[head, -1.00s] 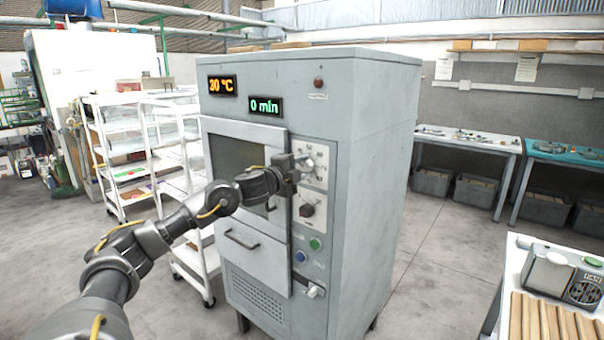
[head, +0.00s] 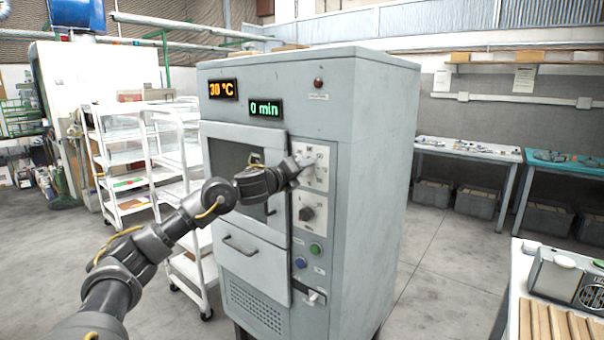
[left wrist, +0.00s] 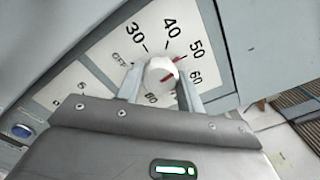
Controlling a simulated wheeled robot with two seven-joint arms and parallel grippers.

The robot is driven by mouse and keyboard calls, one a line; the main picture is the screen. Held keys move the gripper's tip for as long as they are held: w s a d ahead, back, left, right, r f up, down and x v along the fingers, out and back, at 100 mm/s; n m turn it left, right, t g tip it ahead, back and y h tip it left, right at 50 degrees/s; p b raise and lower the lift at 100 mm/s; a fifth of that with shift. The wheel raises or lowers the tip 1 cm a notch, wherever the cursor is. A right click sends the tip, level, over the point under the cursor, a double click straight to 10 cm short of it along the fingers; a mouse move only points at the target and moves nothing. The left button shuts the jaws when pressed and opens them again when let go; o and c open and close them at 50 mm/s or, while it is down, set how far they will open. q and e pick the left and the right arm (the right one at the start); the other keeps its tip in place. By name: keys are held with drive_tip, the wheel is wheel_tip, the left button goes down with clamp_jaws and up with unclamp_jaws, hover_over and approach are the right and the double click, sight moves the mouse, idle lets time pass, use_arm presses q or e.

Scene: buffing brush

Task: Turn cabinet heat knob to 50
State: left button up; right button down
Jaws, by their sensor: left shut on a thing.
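The cabinet (head: 375,180) is a tall grey unit with an orange display (head: 223,89) reading 30 °C. The heat knob (left wrist: 161,77) is pale and round, on a white dial plate (left wrist: 105,55) marked OFF, 30, 40, 50, 60 and more. In the left wrist view its red pointer line aims up and right, close to the 50 mark. My left gripper (left wrist: 160,90) is shut on the knob, one finger on each side. In the head view the left gripper (head: 296,165) is at the upper dial plate and mostly hides the knob.
A second dark knob (head: 306,213) is below, with a green button (head: 315,249) and a blue button (head: 300,263). A green display (head: 265,107) reads 0 min. White shelf racks (head: 125,165) stand left. A table with a fan device (head: 560,275) is at right.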

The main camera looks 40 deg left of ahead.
use_arm(q)
drive_tip(key=shift+f+m, duration=0.1)
drive_tip(key=shift+m, duration=0.6)
use_arm(e)
drive_tip(key=shift+w+d+f, duration=0.15)
drive_tip(key=shift+d+f, duration=0.05)
drive_tip(key=shift+d, duration=0.4)
drive_tip(key=shift+a, duration=0.25)
use_arm(q)
drive_tip(key=o, duration=1)
use_arm(e)
drive_tip(key=shift+f, duration=0.1)
